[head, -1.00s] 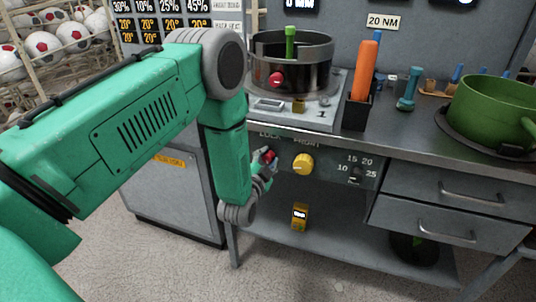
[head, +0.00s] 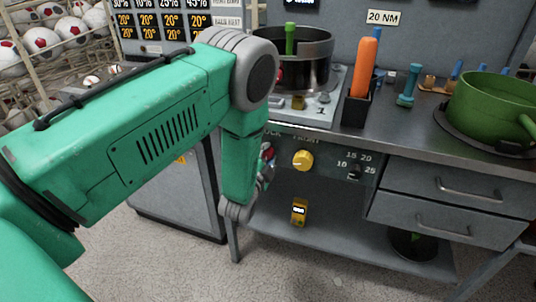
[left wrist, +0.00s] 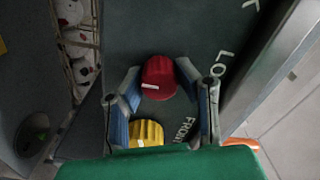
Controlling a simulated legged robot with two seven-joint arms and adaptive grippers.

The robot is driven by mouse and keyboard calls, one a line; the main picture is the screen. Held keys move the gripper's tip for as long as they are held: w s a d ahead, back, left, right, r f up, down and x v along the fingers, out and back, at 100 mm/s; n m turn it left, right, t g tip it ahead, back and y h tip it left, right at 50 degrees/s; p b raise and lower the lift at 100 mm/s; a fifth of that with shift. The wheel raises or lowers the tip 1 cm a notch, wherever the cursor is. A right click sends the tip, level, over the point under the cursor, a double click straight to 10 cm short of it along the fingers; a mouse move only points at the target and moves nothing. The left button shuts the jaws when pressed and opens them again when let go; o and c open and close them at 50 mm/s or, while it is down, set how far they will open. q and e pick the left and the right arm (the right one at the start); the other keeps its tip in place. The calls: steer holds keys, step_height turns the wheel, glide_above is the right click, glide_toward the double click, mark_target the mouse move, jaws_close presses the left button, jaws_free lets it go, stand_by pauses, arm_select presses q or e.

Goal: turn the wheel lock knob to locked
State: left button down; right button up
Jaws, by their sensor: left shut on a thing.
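The red knob (left wrist: 158,76) on the dark front panel is large in the left wrist view, with a short white mark on its left side. It also shows small beside my wrist in the head view (head: 268,151). I take it for the wheel lock knob; the letters "LO" are printed near it. My left gripper (left wrist: 160,82) has its blue-padded fingers on both sides of the red knob and is shut on it. In the head view my left gripper (head: 266,168) is partly hidden behind my arm. My right gripper is not in view.
A yellow knob (head: 303,160) labelled FRONT sits to the right of the red knob, close to my fingers. A small dial (head: 355,171) is further right. The press pot (head: 303,65), an orange-handled tool (head: 364,65) and a green pot (head: 490,110) stand on the bench above.

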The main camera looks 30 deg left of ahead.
arm_select(q)
steer(key=shift+w+d, duration=0.1)
steer(key=c, duration=1.2)
jaws_free()
steer(key=shift+f, duration=0.1)
steer(key=v, duration=1.2)
steer(key=shift+f, duration=0.1)
